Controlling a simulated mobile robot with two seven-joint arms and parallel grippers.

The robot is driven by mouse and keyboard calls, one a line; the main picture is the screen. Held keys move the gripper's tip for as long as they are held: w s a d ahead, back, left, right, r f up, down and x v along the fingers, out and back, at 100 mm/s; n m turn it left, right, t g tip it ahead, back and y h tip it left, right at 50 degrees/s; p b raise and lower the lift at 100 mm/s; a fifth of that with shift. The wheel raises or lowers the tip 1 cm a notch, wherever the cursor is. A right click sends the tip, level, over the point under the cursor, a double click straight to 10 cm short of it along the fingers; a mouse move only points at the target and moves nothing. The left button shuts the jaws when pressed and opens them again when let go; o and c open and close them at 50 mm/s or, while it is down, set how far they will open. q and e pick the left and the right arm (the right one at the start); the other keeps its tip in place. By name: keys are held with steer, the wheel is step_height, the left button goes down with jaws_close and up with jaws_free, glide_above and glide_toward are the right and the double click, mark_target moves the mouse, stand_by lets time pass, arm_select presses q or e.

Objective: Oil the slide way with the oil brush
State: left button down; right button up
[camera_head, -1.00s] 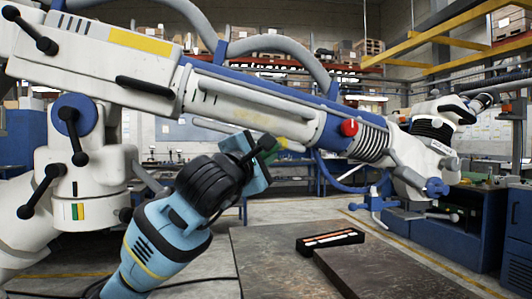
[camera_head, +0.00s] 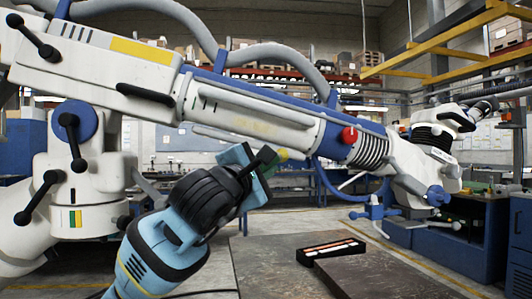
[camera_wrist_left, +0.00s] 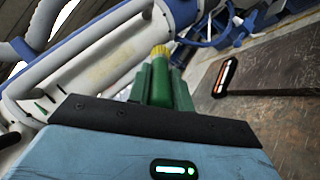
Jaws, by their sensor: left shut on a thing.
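The white and blue microscope arm (camera_head: 300,128) slants across the head view, with a long pale slide way (camera_head: 215,103) along its middle. Faint yellowish marks (camera_head: 252,126) show on the slide way. My left gripper (camera_head: 264,161) is in front of and just below it. In the left wrist view my left gripper (camera_wrist_left: 160,88) is shut on the green oil brush (camera_wrist_left: 161,72), its yellow bristles pointing away toward the arm. The slide way (camera_wrist_left: 88,68) is beyond, left of the bristles. I cannot tell whether they touch it. My right gripper is not in view.
The microscope head (camera_head: 436,140) hangs at the right. Black handles (camera_head: 70,140) stick out at the left. Blue benches (camera_head: 480,235) stand at the right.

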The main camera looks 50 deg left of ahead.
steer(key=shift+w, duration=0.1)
arm_select(q)
steer(key=shift+w+a+r+p, duration=0.3)
steer(key=shift+a+r+p, duration=0.05)
steer(key=shift+a+r, duration=0.15)
steer(key=w+a+r+p, duration=0.3)
steer(key=a, duration=0.1)
steer(key=shift+w+a+r, duration=0.15)
steer(key=shift+w+r, duration=0.05)
steer(key=shift+r, duration=0.1)
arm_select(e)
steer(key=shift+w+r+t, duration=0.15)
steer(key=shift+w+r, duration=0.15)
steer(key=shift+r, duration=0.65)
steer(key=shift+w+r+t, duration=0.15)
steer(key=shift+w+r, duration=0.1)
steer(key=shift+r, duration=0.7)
arm_select(q)
steer(key=shift+r, duration=0.1)
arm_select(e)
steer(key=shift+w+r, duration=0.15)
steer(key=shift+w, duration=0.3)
arm_select(q)
steer(key=shift+w+a+r+p, duration=0.2)
steer(key=shift+w+a+p, duration=0.15)
steer(key=shift+p, duration=0.1)
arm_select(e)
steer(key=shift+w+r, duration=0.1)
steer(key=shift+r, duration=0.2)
